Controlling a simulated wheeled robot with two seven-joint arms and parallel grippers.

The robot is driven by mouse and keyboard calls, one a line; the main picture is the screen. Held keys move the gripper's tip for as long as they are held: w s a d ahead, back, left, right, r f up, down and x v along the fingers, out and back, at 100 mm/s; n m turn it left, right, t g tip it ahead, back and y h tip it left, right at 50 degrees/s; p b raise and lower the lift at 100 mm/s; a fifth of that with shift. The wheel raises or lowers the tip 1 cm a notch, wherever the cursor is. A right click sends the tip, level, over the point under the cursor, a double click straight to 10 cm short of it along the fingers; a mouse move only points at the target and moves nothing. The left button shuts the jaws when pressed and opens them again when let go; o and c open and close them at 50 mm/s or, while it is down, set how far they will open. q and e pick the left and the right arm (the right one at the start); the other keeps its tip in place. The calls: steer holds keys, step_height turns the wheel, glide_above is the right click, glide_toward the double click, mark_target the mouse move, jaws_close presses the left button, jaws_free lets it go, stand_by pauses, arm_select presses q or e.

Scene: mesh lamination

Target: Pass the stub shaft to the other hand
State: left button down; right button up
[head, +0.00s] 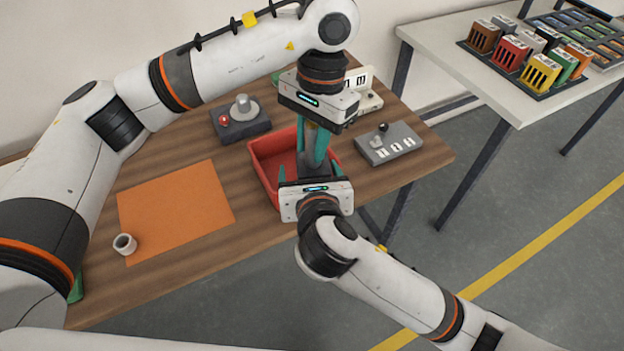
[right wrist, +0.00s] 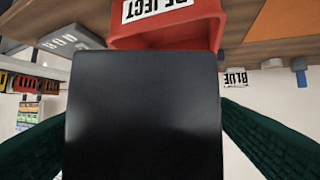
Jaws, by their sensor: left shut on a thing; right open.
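In the right wrist view a large dark face (right wrist: 143,115) fills the middle between my green fingers (right wrist: 180,135), very close to the camera. I cannot tell whether the right fingers touch the shaft, and its ends are partly hidden.
A red bin (head: 262,150) marked REJECT stands below the grippers. An orange mat (head: 175,205) and a small white cup (head: 125,244) lie at left. A red-button box (head: 240,120) and a grey lever box (head: 390,147) flank the bin. Another table (head: 450,50) holds coloured blocks.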

arm_select(q)
steer(key=shift+r, duration=0.1)
arm_select(e)
steer(key=shift+w, duration=0.1)
steer(key=shift+a, duration=0.1)
steer(key=c, duration=1.3)
arm_select(q)
steer(key=c, duration=1.5)
jaws_free()
steer(key=shift+d, duration=0.1)
arm_select(e)
steer(key=shift+r, duration=0.1)
steer(key=shift+c, duration=0.8)
arm_select(q)
steer(key=o, duration=0.4)
